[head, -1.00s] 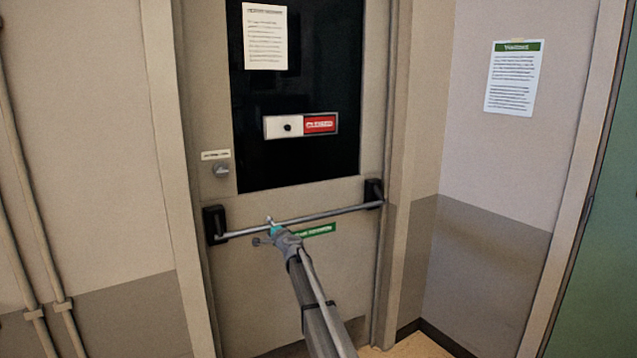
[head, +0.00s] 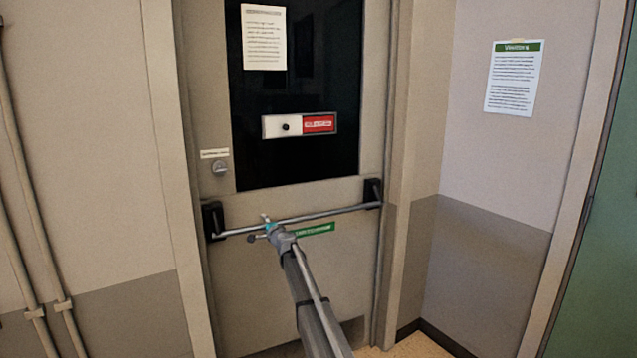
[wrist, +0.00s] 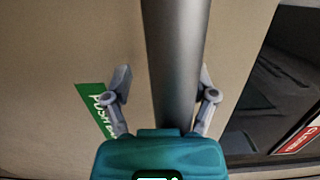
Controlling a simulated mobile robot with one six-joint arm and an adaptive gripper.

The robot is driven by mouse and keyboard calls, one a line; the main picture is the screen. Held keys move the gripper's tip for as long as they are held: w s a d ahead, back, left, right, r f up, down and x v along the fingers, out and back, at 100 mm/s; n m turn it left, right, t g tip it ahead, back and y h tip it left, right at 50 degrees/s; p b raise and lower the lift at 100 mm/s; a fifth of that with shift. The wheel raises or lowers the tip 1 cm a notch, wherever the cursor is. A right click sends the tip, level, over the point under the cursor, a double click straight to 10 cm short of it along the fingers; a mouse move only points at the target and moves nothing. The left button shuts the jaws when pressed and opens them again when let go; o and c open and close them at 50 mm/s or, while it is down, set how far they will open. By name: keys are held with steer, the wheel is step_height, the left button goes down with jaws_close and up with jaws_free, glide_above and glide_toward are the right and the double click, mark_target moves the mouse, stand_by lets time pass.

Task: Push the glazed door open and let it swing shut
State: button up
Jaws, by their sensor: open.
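The glazed door (head: 345,262) is beige with a dark glass pane (head: 300,90) and stands shut in its frame. A grey metal push bar (head: 345,211) runs across it between two black end brackets. My gripper (head: 264,226) is at the bar, left of its middle. In the wrist view the push bar (wrist: 175,60) runs between the two spread fingers of my gripper (wrist: 165,90). The fingers are open on either side of it; I cannot tell whether they touch it. A green push label (wrist: 95,105) lies beside one finger.
A lock knob (head: 220,168) is left of the glass. A red and white sliding sign (head: 300,125) and a paper notice (head: 264,37) are on the pane. Walls flank the door closely, with pipes (head: 40,230) on the left and a visitors notice (head: 513,78) on the right.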

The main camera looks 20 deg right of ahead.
mark_target(260, 219)
steer(key=shift+w, duration=0.55)
steer(key=shift+x, duration=2)
steer(key=shift+w, duration=0.2)
steer(key=shift+x, duration=1.2)
steer(key=shift+w, duration=0.75)
steer(key=shift+d+x, duration=0.15)
steer(key=shift+x, duration=0.9)
steer(key=shift+d+x, duration=0.2)
steer(key=shift+x, duration=0.85)
steer(key=shift+w+a, duration=0.1)
steer(key=shift+w, duration=0.05)
